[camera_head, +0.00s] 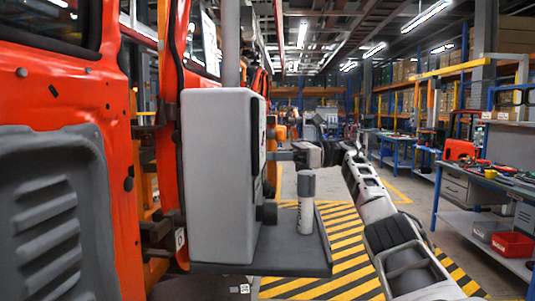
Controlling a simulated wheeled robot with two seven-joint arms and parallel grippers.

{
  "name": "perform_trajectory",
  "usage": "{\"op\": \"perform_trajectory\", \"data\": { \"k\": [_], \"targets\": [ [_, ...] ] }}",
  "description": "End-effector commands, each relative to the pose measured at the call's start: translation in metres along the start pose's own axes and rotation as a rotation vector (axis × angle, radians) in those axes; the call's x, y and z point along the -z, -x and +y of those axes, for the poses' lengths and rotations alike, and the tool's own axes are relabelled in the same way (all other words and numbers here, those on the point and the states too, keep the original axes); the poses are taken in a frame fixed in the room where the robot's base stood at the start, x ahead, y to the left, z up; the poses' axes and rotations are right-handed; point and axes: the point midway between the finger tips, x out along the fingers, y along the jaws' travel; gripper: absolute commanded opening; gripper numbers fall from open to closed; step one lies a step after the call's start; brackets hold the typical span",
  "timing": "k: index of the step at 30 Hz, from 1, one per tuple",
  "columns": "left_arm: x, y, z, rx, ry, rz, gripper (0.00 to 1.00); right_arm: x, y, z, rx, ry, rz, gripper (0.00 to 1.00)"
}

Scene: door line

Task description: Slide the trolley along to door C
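The trolley shows as a tall light-grey box (216,170) with a dark grey tray (285,255) at its foot, left of centre. A white bottle with a grey cap (306,205) stands upright on the tray. Orange-red car doors (75,170) stand at the left, close beside the box. Which of them is door C I cannot tell. My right arm comes in from the lower right. Its gripper (292,155) is beside the right side of the box, at the height of its upper half. Its fingers are too small and dark to tell whether they hold anything. My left gripper is out of view.
Yellow-black floor stripes (345,250) run beyond and right of the tray. Blue workbenches (480,185) with tools and a red bin (512,244) line the right side. Clear grey floor lies between stripes and benches. Shelving stands at the back.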

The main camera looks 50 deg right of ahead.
Motion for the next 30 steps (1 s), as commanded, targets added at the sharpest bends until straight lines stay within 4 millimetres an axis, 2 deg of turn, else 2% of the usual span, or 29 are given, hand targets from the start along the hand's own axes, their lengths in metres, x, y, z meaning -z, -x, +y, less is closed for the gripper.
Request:
{"op": "perform_trajectory", "data": {
  "k": [8,9,10,11,22,30],
  "targets": [
    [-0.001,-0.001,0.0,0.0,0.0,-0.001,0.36,0.003,-0.002,0.0,-0.002,-0.002,0.008,0.0],
    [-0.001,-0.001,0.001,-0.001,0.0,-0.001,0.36,0.003,-0.002,0.0,-0.002,-0.002,0.008,0.31],
    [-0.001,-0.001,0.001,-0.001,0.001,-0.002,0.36,0.003,-0.002,0.0,-0.002,-0.002,0.008,0.39],
    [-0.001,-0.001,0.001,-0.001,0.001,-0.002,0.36,0.003,-0.001,0.0,-0.002,-0.002,0.008,0.42],
    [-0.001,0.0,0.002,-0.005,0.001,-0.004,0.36,-0.003,-0.001,0.0,-0.001,0.0,0.001,0.42],
    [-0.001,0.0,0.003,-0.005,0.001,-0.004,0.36,-0.028,-0.002,0.0,-0.003,0.002,0.001,0.42]
  ]
}}
